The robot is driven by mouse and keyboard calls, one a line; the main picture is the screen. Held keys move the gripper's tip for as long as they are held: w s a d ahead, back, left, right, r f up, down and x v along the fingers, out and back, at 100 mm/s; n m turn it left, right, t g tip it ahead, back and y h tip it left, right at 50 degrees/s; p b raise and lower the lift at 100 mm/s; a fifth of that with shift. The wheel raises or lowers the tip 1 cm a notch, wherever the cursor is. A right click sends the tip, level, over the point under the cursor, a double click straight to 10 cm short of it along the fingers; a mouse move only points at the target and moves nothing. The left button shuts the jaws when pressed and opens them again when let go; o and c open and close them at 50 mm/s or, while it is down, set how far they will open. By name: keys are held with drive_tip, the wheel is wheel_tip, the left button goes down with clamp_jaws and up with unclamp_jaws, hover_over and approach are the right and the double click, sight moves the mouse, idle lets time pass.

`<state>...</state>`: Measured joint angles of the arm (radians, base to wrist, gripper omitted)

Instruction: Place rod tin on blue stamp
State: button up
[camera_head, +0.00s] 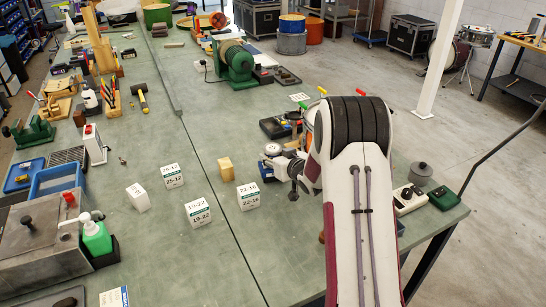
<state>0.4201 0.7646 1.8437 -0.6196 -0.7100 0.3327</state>
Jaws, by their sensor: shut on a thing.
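My gripper (293,190) shows only in part, to the left of my white arm, low over the right bench. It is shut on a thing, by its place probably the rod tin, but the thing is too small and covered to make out. I cannot pick out the blue stamp; my arm covers much of the bench around there. White boxes with green labels stand to the left of the gripper: a 22-16 box (248,196), a 19-22 box (199,210) and a 25-12 box (172,176).
A yellowish block (226,168) stands near the boxes. A grey lidded pot (420,174), a pale knobbed device (408,199) and a green box (443,198) are right of my arm. A green machine (235,60) stands further back.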

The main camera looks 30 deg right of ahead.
drive_tip(key=o, duration=1.2)
drive_tip(key=shift+f, duration=0.1)
drive_tip(key=shift+o, duration=0.2)
drive_tip(key=shift+v, duration=0.85)
drive_tip(key=v, duration=1)
drive_tip(key=shift+r, duration=0.25)
drive_tip(key=shift+s+r, duration=0.15)
